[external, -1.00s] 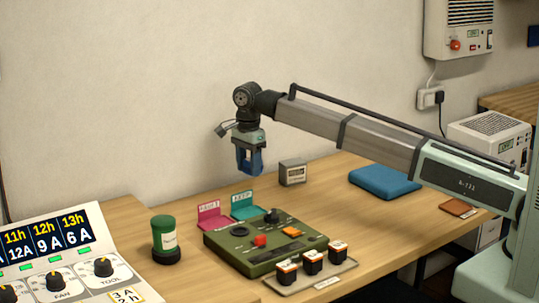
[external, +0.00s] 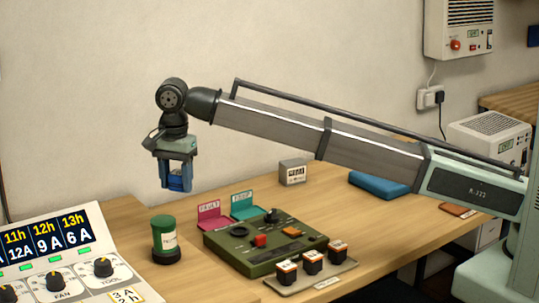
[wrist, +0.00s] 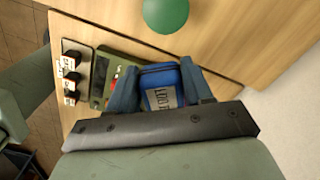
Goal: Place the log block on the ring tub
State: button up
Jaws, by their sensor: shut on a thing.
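My gripper (external: 175,165) is shut on a blue block (external: 178,182) with a pale lettered label, which looks like the log block. In the wrist view the block (wrist: 160,86) sits between my two fingers (wrist: 160,72). A green round tub (external: 163,233) with a white label and dark base stands upright near the table's left part; it fits the ring tub, but its label is too small to read. The block hangs in the air above and slightly right of this tub in the external view, apart from it. The tub's round green top (wrist: 165,12) shows at the wrist view's top edge.
A green control panel (external: 265,256) stands right of the tub, with pink (external: 213,217) and teal (external: 244,206) cards behind it. A tray (external: 325,281) with 3 small black-and-white blocks is in front. A grey box (external: 292,173) and blue pad (external: 378,184) lie farther right.

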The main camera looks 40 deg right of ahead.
aim_at(166, 222)
jog(key=s+a+r+n, duration=0.3)
jog(key=a+r+n, duration=0.2)
jog(key=n, duration=0.6)
jog(key=shift+w+f, duration=0.1)
jog(key=shift+f, duration=4.95)
jog(key=shift+f, duration=0.15)
jog(key=o, duration=1)
jog(key=shift+o, duration=0.2)
notch_tip(166, 222, up, 12)
jog(key=shift+r, duration=0.2)
